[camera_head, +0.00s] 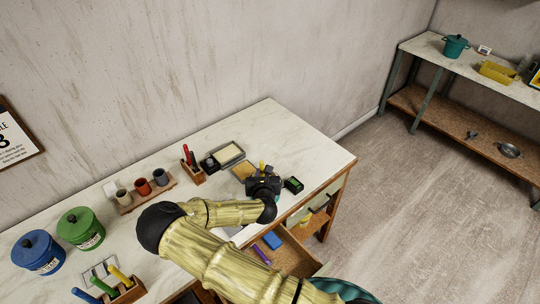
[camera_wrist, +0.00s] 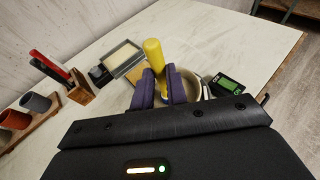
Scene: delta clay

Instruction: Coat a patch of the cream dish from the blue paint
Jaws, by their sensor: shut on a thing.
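My gripper (camera_head: 263,180) is over the right part of the workbench. In the wrist view its purple fingers (camera_wrist: 163,88) are shut on an upright yellow-handled tool (camera_wrist: 153,53). A bit of blue shows low between the fingers, and the tool's tip is hidden. A round cream dish (camera_wrist: 194,82) lies just behind and right of the fingers; they hide part of it, and I cannot tell whether the tool touches it. In the head view my gripper mostly hides the dish. A rack holds a grey cup, a red cup and a dark bluish cup (camera_head: 161,177); which holds blue paint is unclear.
A grey-rimmed tray (camera_head: 228,154), a wooden holder (camera_head: 192,172) with red and dark handles, and a black-green device (camera_head: 293,185) stand near my gripper. Blue (camera_head: 38,252) and green (camera_head: 80,228) lidded canisters stand at left. A drawer (camera_head: 275,255) is open in front.

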